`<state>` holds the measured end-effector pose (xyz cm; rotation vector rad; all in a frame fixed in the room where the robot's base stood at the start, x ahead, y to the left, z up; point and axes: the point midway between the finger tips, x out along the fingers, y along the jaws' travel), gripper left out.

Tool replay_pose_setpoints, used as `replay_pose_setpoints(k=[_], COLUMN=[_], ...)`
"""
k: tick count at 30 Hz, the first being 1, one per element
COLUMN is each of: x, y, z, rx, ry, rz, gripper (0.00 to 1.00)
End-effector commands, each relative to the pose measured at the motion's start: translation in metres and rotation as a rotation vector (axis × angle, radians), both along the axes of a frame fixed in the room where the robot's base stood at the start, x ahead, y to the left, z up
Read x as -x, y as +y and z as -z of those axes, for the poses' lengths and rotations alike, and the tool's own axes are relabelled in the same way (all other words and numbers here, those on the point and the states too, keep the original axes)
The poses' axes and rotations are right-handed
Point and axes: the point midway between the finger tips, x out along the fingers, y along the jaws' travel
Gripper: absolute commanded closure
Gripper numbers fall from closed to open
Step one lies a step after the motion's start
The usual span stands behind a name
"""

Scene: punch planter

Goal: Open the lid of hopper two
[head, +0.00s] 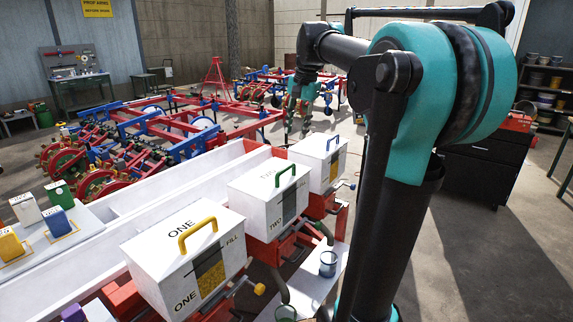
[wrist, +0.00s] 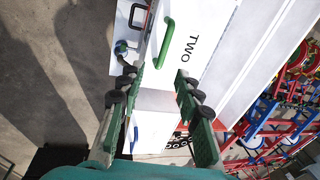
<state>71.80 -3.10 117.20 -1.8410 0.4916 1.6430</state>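Hopper two (head: 262,207) is a white box with a green handle (head: 285,176) on its lid. The lid looks shut. In the wrist view the lid (wrist: 207,22), marked TWO, and the green handle (wrist: 166,43) show beyond my fingertips. My gripper (head: 297,116) hangs fingers down near the far end of the hopper row in the head view. In the wrist view my gripper (wrist: 157,76) is open, its two green-padded fingers wide apart with nothing between them. The handle lies ahead of the fingertips and is not gripped.
Hopper one (head: 185,258), with a yellow handle, stands nearer. Hopper three (head: 318,162), with a blue handle, stands farther off. A long white trough (head: 110,233) runs along the left side. A blue mug (head: 328,263) stands on a pale ledge to the right. Red and blue machinery (head: 205,125) lies behind.

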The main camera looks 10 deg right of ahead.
Motion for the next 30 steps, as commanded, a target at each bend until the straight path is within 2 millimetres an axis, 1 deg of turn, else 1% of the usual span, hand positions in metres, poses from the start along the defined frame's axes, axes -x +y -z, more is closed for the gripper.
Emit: replay_pose_setpoints(k=[1,3,5,7,10,14,30], x=[-0.003,-0.005,-0.006,-0.007,-0.008,-0.01,-0.025], y=[0.0,0.0,0.001,0.001,0.002,0.004,0.019], z=[-0.013,-0.025,-0.031,-0.034,-0.028,-0.01,0.094], rx=[-0.008,-0.016,-0.021,-0.024,-0.025,-0.025,-0.025], ry=[0.009,0.021,0.025,0.029,0.031,0.03,0.03], rz=[0.021,0.045,0.057,0.067,0.07,0.069,0.067], gripper=[0.66,0.66,0.66,0.66,0.66,0.66,0.66])
